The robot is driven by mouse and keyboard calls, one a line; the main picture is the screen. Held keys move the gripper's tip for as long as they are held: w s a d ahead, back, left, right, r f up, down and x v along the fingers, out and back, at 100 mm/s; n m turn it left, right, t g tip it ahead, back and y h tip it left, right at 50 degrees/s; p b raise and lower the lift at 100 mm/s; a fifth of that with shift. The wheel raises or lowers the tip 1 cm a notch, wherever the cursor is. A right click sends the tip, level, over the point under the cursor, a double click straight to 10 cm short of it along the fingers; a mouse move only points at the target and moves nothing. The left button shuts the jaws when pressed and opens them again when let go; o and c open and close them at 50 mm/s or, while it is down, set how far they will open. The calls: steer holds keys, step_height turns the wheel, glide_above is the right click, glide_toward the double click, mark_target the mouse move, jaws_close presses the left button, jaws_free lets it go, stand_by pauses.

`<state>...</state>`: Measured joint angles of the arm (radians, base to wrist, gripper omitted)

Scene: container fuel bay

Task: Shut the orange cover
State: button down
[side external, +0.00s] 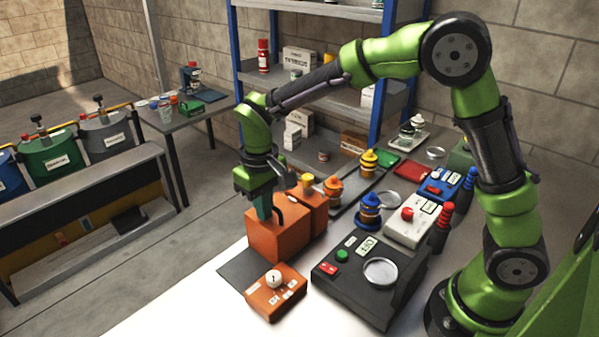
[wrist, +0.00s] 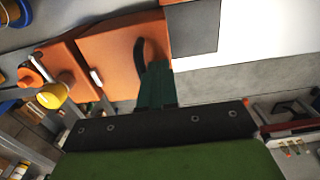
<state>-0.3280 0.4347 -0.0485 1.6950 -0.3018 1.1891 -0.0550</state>
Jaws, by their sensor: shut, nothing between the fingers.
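An orange box-like unit stands at the left end of the white table. Its orange cover (side external: 290,237) is the larger front part and carries a dark curved handle (wrist: 140,52). In the wrist view the orange cover (wrist: 110,52) is a broad flat panel beside a second orange part (wrist: 68,72). I cannot tell how far open the cover is. My gripper (side external: 264,214) points down at the cover, its teal fingers together and empty. In the wrist view the fingertips (wrist: 156,68) are close beside the handle; I cannot tell whether they touch it.
A yellow knob (wrist: 53,95) is near the second orange part. A black panel (side external: 340,290) with buttons is to the right. Ringed posts and a white switch box (side external: 410,222) stand further right.

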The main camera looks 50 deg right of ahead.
steer(key=shift+d, duration=0.8)
steer(key=shift+a, duration=0.45)
step_height(320, 180, up, 8)
stand_by(0.4)
steer(key=s+d+r+m+t+y, duration=0.1)
steer(key=s+d+r+m+t, duration=0.1)
steer(key=s, duration=0.7)
steer(key=s+d+r+m+t+y, duration=0.1)
steer(key=s+d+r+m+t, duration=0.1)
steer(key=s+d+t, duration=0.3)
steer(key=s+d+r, duration=0.1)
steer(key=s, duration=0.3)
steer(key=shift+d, duration=0.2)
steer(key=c, duration=1.8)
jaws_free()
